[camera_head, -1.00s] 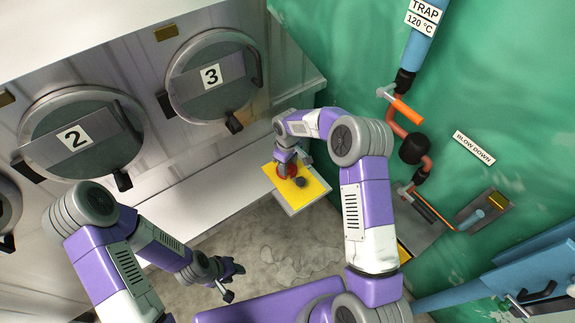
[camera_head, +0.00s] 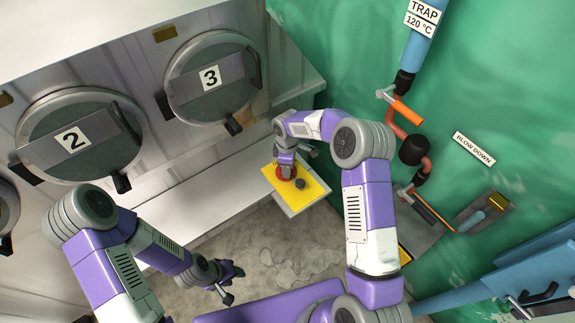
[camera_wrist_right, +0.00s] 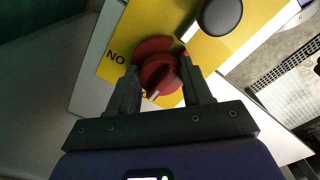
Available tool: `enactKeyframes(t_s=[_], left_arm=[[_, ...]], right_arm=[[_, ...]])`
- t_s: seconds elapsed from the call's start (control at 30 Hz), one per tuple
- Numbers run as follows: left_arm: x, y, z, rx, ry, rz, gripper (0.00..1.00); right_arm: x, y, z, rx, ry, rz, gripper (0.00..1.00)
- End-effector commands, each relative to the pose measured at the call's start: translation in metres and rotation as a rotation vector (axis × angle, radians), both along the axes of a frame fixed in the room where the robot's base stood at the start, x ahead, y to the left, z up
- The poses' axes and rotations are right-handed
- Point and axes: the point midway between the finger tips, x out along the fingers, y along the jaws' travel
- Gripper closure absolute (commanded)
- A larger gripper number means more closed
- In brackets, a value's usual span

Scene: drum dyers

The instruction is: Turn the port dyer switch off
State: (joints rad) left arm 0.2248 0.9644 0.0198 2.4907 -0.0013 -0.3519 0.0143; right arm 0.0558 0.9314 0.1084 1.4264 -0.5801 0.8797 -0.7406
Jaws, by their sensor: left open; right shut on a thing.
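The switch is a red rotary knob (camera_wrist_right: 160,76) on a yellow plate (camera_wrist_right: 115,52), with a white mark on the knob near its lower edge in the right wrist view. In the head view the yellow plate (camera_head: 313,190) sits on a grey box below dyer 3. My right gripper (camera_wrist_right: 168,85) is shut on the red knob, one finger on each side. In the head view it reaches down onto the red disc (camera_head: 287,171) and hides most of it. My left gripper (camera_head: 232,283) is open and empty, low over the floor, away from the switch.
A black round button (camera_wrist_right: 219,16) sits beside the knob on the same plate. Dyer doors 2 (camera_head: 80,140) and 3 (camera_head: 212,78) are behind. An orange-handled valve (camera_head: 406,110) and pipes line the green wall on the right. The grey floor is open.

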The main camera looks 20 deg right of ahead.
Motion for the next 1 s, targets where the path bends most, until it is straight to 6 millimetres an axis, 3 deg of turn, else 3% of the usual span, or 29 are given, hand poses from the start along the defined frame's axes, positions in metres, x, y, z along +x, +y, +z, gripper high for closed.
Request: enactKeyframes(t_s=[0.27, 0.3, 0.47, 0.77, 1.0], left_arm=[[0.000, 0.000, 0.000, 0.000, 0.000, 0.000, 0.57], [0.000, 0.000, 0.000, 0.000, 0.000, 0.000, 0.57], [0.000, 0.000, 0.000, 0.000, 0.000, 0.000, 0.57], [0.000, 0.000, 0.000, 0.000, 0.000, 0.000, 0.57], [0.000, 0.000, 0.003, 0.000, 0.000, 0.000, 0.57]], right_arm=[[0.001, 0.000, 0.001, -0.002, -0.004, 0.005, 0.81], [0.001, 0.000, 0.001, -0.002, -0.004, 0.005, 0.49], [0.001, 0.000, 0.001, -0.001, -0.003, 0.004, 0.25], [0.000, 0.000, 0.002, -0.001, -0.002, 0.003, 0.25], [0.001, 0.000, 0.036, -0.001, -0.005, 0.003, 0.25]])
